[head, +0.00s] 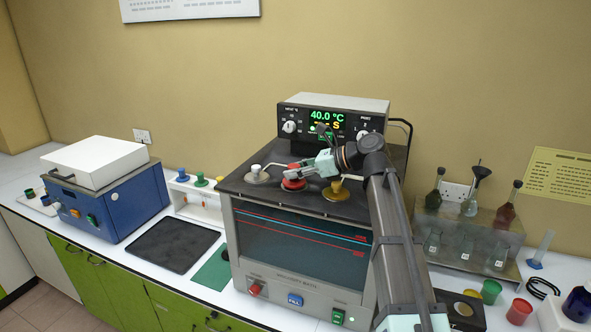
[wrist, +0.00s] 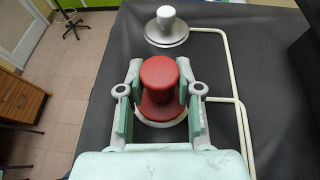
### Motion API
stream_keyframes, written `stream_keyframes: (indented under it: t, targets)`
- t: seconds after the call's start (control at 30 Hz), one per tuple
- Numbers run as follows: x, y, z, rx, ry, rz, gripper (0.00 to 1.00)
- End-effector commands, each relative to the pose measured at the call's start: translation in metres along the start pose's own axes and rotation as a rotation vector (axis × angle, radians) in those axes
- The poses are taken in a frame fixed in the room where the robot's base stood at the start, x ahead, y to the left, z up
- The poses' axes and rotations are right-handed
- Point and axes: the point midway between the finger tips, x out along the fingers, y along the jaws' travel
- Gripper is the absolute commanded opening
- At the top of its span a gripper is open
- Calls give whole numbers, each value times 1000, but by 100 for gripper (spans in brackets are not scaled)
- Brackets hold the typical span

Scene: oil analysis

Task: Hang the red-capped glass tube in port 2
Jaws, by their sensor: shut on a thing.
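The red cap of the glass tube (head: 292,184) is at the middle position on the dark top of the bath (head: 262,203). In the wrist view the red cap (wrist: 158,102) has a round knob, a wider flange and a pale ring under it. My gripper (head: 296,172) is shut on the knob, with one green-padded finger on each side; it also shows in the wrist view (wrist: 159,75). The cap looks upright and low over the top; I cannot tell whether it touches. The tube's glass is hidden below. Port numbers are not readable.
A grey-white cap (head: 256,174) stands left of the red one and a brass-yellow cap (head: 336,190) right of it. A pale pipe (wrist: 229,80) runs beside them. The control box (head: 333,115) stands behind. A flask rack (head: 470,232) is at right.

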Motion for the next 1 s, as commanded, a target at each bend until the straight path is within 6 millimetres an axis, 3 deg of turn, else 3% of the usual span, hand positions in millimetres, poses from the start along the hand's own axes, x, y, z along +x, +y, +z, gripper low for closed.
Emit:
stream_keyframes:
  t: [0.47,0.5,0.57,0.6,1.0]
  targets:
    - [1,0,-4,0,0,0,0]
    - [1,0,-4,0,0,0,38]
    - [1,0,-4,0,0,0,59]
    - [1,0,-5,1,0,0,64]
    - [-4,0,-6,1,2,0,64]
